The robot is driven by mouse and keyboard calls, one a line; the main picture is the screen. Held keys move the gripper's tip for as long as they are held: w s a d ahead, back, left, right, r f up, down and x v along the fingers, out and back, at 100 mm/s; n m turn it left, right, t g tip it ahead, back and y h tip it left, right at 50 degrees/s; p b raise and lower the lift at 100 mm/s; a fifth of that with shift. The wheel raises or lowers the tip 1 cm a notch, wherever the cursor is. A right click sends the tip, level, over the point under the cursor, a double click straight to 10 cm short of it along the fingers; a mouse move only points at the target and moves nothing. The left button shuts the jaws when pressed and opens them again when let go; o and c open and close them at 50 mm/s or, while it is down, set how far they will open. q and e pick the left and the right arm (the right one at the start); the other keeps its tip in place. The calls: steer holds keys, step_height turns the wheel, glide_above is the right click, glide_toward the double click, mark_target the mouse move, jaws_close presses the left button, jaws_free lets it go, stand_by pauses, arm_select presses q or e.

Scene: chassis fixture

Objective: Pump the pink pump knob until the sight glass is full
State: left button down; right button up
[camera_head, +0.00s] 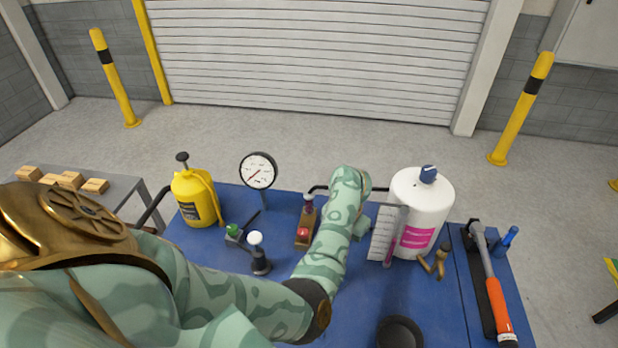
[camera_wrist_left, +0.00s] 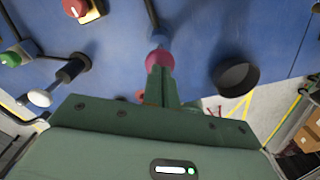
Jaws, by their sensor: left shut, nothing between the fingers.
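The pink pump knob (camera_wrist_left: 158,58) shows in the left wrist view, just beyond the tips of my left gripper (camera_wrist_left: 160,74). The fingers are closed together with nothing between them. They overlap the knob's near edge, and I cannot tell whether they touch it. In the head view my left forearm hides the knob and the fingertips. The sight glass (camera_head: 391,249) is a thin upright tube at the edge of a white scale plate (camera_head: 385,228), in front of a white tank (camera_head: 425,205). Pink shows in its lower part; the exact level is too small to read. My right gripper is not in view.
A red knob on a block (camera_head: 303,233), a white-topped lever (camera_head: 257,246), a green knob (camera_head: 233,230), a dial gauge (camera_head: 258,170) and a yellow can (camera_head: 195,200) stand left of my forearm. A black cup (camera_head: 400,330) is in front; a hammer (camera_head: 490,285) lies right.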

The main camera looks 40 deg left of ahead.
arm_select(q)
steer(key=shift+f, duration=0.1)
step_height(320, 180, up, 6)
steer(key=p, duration=0.6)
stand_by(0.4)
